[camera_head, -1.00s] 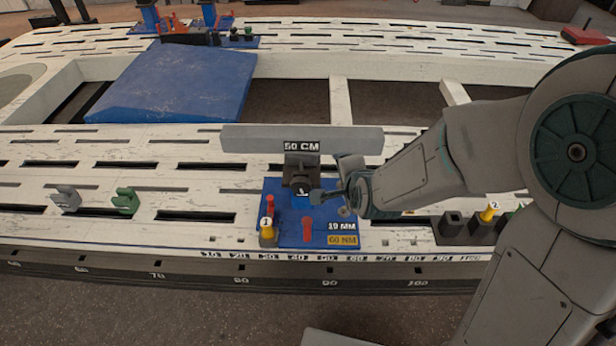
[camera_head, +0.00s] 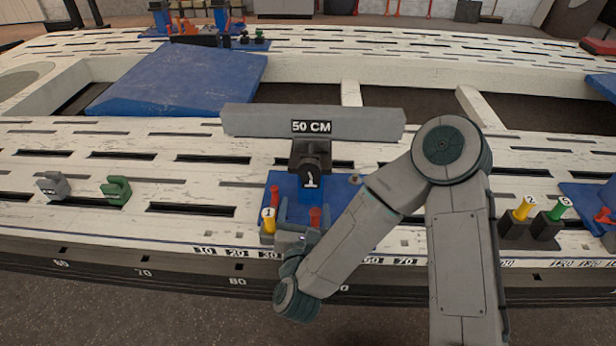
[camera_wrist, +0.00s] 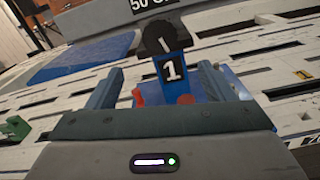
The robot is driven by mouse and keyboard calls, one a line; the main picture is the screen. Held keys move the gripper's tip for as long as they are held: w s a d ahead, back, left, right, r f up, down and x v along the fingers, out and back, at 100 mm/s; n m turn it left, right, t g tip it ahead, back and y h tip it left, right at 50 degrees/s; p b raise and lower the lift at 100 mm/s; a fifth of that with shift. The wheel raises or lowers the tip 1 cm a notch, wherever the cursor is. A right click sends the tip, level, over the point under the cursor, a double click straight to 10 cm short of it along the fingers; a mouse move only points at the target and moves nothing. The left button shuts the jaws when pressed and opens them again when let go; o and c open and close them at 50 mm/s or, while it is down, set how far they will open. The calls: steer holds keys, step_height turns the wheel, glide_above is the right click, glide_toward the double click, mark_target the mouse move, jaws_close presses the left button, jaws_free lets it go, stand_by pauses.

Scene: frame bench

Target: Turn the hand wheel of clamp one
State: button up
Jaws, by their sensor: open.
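Clamp one (camera_head: 311,184) is a blue post marked 1 on a blue base plate, with a grey beam labelled 50 CM behind its top. Its dark round hand wheel (camera_wrist: 158,36) shows at the top of the post in the wrist view, with a light line on its face. In the head view the wheel (camera_head: 313,160) is small and dark. My gripper (camera_head: 303,214) is open and empty, low in front of the clamp. In the wrist view its two fingers (camera_wrist: 160,72) stand left and right of the post, apart from the wheel, which lies beyond and above them.
A yellow-topped peg marked 1 (camera_head: 268,221) and a red peg (camera_head: 315,217) stand close to my fingers. Green (camera_head: 116,190) and grey (camera_head: 53,186) hooked blocks lie left. Yellow (camera_head: 523,209) and green (camera_head: 556,210) pegs stand right. The slotted bench top between is mostly clear.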

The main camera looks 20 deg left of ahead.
mark_target(309, 173)
steer(key=p+x, duration=0.3)
steer(key=x, duration=1)
steer(key=shift+w+r, duration=0.1)
steer(key=shift+w, duration=0.3)
steer(key=shift+c, duration=0.4)
steer(key=c, duration=0.9)
